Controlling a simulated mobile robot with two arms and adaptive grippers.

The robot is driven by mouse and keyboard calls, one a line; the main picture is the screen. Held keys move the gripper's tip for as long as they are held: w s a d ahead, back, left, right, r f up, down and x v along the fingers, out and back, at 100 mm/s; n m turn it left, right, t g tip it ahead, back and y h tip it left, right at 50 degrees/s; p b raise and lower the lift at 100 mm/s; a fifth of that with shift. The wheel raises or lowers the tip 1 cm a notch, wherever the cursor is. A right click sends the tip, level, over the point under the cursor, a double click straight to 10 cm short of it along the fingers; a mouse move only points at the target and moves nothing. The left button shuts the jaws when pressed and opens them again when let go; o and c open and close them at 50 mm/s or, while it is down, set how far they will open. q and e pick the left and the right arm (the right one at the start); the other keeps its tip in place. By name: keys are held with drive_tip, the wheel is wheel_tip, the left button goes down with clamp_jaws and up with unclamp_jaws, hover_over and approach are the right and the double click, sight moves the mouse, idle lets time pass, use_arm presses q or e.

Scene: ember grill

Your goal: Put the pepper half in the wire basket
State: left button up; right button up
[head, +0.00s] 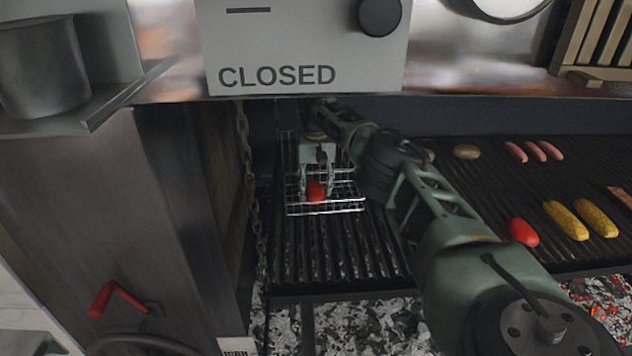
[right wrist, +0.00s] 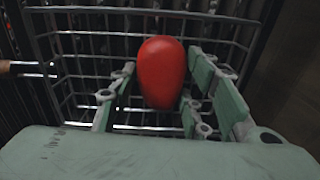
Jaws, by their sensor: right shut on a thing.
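The pepper half (head: 316,191) is red and smooth, held between the fingers of my right gripper (head: 315,186). In the right wrist view, the pepper half (right wrist: 161,72) shows between the two fingers, with the wire basket (right wrist: 88,9) behind it. In the head view the wire basket (head: 325,211) sits on the grill grate, and the pepper half is within its outline. I cannot tell whether the pepper half touches the basket floor. My right gripper is shut on the pepper half. My left gripper is not in view.
Another red pepper half (head: 522,232), two yellow corn cobs (head: 566,220) and several sausages (head: 533,151) lie on the grate at right. A panel reading CLOSED (head: 300,50) hangs above the basket. A chain (head: 250,180) hangs left of it. Glowing coals (head: 600,300) show at lower right.

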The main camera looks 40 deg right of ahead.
sight(316, 186)
drive_tip(key=shift+f, duration=0.2)
drive_tip(key=o, duration=0.7)
drive_tip(key=shift+f, duration=0.1)
drive_tip(key=o, duration=0.4)
drive_tip(key=shift+o, duration=0.2)
drive_tip(key=shift+r, duration=0.35)
wheel_tip(316, 186, up, 4)
drive_tip(key=b, duration=0.2)
drive_tip(key=shift+w+f+b, duration=0.1)
drive_tip(key=shift+b, duration=0.2)
wheel_tip(316, 186, up, 8)
